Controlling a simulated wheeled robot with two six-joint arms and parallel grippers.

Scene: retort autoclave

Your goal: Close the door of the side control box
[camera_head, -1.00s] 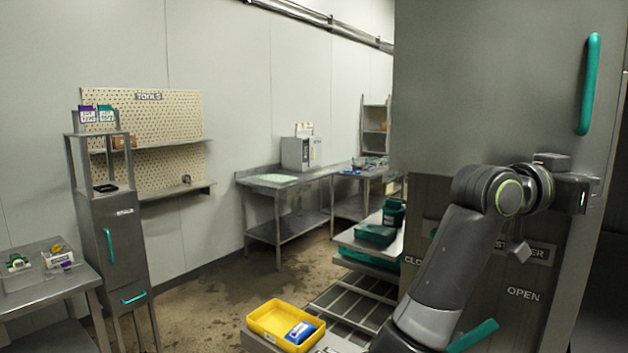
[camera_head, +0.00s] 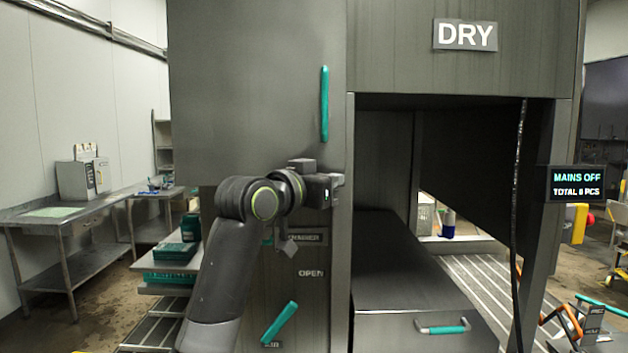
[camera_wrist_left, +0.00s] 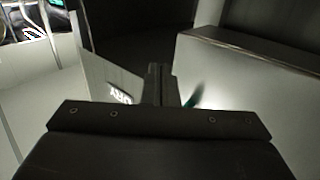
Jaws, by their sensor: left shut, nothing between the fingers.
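My left gripper (camera_head: 338,191) is in front of the grey cabinet, at the right edge of a large grey panel (camera_head: 255,85) with an upright teal handle (camera_head: 325,103). The gripper is below that handle. It is shut and empty; its fingers also show in the left wrist view (camera_wrist_left: 160,84). I cannot tell from these frames which part is the side control box or its door. A slanted teal lever (camera_head: 279,322) and an OPEN label (camera_head: 311,273) are on the lower front, partly behind my left arm. My right gripper is not in view.
Right of the panel is an open bay under a DRY sign (camera_head: 465,35), with a grey drawer (camera_head: 425,334) with a teal handle. A black cable (camera_head: 518,180) hangs there. A steel table (camera_head: 52,213) stands left. A MAINS OFF display (camera_head: 576,183) is at right.

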